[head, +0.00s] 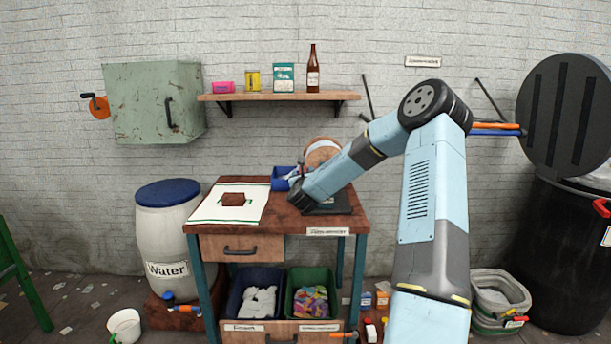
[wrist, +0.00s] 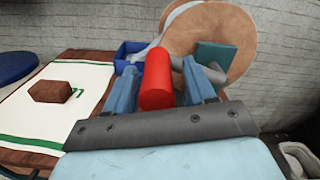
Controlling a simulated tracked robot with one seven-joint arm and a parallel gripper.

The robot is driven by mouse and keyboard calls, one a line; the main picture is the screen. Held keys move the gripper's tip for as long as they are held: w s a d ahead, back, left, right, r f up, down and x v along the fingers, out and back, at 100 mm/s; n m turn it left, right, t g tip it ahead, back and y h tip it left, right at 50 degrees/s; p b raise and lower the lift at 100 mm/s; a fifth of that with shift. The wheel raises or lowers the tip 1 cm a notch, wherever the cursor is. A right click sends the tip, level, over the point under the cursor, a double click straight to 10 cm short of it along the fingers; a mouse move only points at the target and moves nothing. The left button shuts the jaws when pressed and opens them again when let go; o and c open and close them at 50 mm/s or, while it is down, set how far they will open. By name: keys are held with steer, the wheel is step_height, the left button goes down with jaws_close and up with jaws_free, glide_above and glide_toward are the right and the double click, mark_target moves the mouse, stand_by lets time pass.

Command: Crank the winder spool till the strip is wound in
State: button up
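The winder spool (head: 322,152) is a large tan disc at the back of the workbench, partly behind my arm in the head view. It stands large behind my gripper in the wrist view (wrist: 228,28). Its red crank handle (wrist: 157,82) shows between the two blue fingers of my gripper (wrist: 161,82). The fingers straddle the handle, with a small gap visible on its right side, so my gripper looks open around it. A pale strip (wrist: 149,50) runs between a blue bin (wrist: 124,50) and the spool. My gripper's fingers are hidden in the head view.
A white cloth with a green line (head: 213,212) and a brown block (head: 233,199) lies on the left of the workbench (head: 286,222). A water barrel (head: 168,232) stands left, a black drum (head: 560,250) right.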

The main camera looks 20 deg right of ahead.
stand_by(0.3)
steer(key=shift+s+a, duration=0.15)
steer(key=shift+s, duration=0.15)
steer(key=v, duration=1.3)
